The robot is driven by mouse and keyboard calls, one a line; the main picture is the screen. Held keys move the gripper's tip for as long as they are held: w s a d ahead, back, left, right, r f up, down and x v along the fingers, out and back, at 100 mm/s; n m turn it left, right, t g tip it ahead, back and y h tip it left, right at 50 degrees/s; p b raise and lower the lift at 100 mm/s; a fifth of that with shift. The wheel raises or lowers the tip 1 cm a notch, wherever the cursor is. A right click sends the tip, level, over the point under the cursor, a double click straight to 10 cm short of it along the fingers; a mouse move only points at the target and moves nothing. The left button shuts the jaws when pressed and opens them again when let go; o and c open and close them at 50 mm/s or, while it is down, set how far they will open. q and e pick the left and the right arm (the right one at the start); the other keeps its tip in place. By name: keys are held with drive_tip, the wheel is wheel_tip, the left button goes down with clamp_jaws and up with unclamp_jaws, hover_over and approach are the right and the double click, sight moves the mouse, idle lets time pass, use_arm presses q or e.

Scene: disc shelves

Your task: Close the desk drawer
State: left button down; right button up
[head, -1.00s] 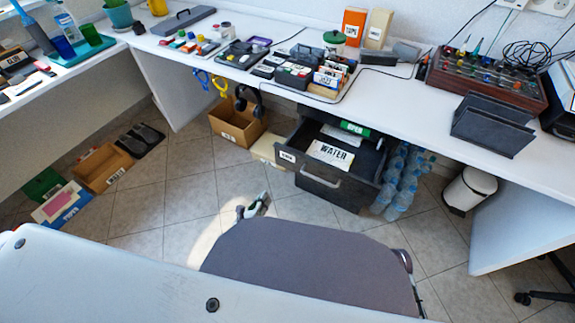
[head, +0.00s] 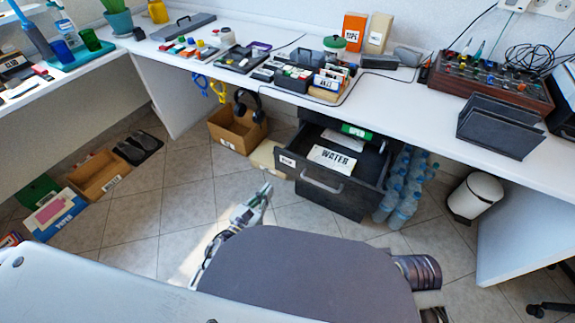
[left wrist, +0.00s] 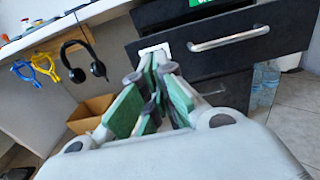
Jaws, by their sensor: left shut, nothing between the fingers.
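The desk drawer (head: 345,199) is dark grey and stands pulled out under the long desk. A white sheet marked WATER and a green item lie inside it. Its metal handle (head: 322,184) is on the front panel; the drawer front (left wrist: 270,50) and handle also show in the left wrist view. My left gripper (head: 264,190) is shut and empty, with green finger pads that also show in the left wrist view (left wrist: 156,85). It is in front of and left of the drawer front, apart from it in the head view. My right gripper is not in view.
Water bottles (head: 402,190) stand right of the drawer, and a white bin (head: 472,198) farther right. A cardboard box (head: 236,130) and hanging headphones (head: 249,106) are to the left. Tiled floor in front of the drawer is clear.

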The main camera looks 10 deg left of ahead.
use_arm(q)
drive_tip(key=shift+w, duration=0.1)
approach(292, 160)
drive_tip(key=shift+b+x, duration=0.4)
drive_tip(key=shift+x, duration=3.15)
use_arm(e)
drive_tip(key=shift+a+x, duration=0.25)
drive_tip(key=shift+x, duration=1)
use_arm(q)
drive_tip(key=shift+w+r, duration=0.1)
drive_tip(key=shift+w, duration=0.1)
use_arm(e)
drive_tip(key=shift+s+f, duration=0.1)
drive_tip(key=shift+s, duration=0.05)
